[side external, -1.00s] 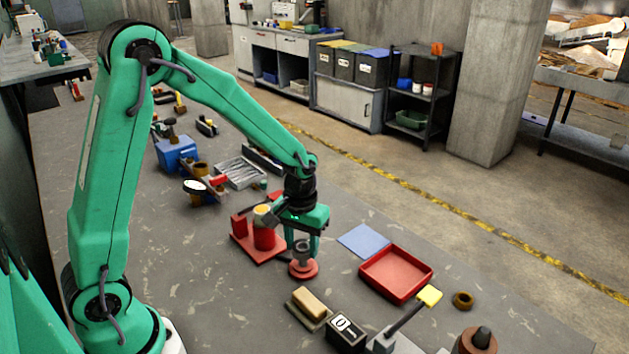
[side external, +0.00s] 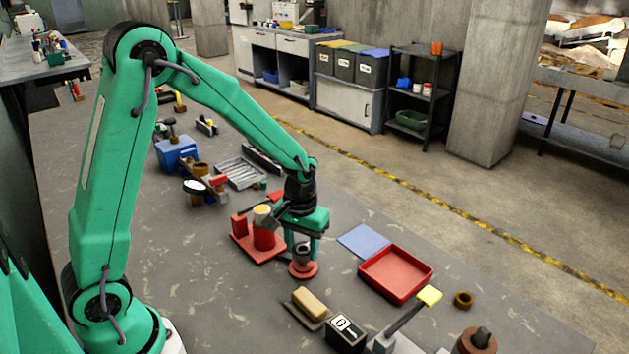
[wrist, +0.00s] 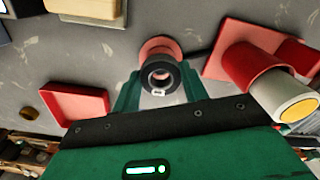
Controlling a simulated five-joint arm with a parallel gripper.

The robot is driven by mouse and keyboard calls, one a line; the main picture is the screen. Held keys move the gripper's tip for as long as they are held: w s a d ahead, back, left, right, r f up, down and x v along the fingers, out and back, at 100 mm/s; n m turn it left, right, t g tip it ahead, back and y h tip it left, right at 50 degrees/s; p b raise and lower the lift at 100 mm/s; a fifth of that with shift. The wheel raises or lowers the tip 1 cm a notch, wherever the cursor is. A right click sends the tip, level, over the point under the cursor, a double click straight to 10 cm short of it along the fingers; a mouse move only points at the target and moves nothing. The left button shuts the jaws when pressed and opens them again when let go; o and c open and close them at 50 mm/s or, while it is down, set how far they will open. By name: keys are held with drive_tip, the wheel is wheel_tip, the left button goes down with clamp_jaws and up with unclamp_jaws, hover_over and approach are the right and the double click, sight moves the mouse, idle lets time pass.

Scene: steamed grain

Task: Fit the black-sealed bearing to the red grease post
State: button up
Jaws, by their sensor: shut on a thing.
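My gripper (side external: 304,247) points down and is shut on the black-sealed bearing (wrist: 160,78), a dark ring with a small pale mark on its face. In the side view the bearing (side external: 302,252) sits between my fingertips, directly above the round red base of the red grease post (side external: 303,269). In the wrist view the red base (wrist: 160,45) shows behind the bearing and is partly hidden by it. I cannot tell whether the post's tip is inside the bore.
A red stand (side external: 258,250) with a red cylinder and yellow-topped cup is close at the left of my gripper. A red tray (side external: 396,274) and blue sheet (side external: 364,241) lie to the right. A sponge-like block (side external: 309,302) and black box (side external: 345,334) are in front.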

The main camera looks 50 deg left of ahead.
drive_tip(key=shift+f, duration=0.9)
idle(0.9)
drive_tip(key=o, duration=1.2)
drive_tip(key=shift+c, duration=0.2)
drive_tip(key=shift+r, duration=0.1)
drive_tip(key=shift+r, duration=3.85)
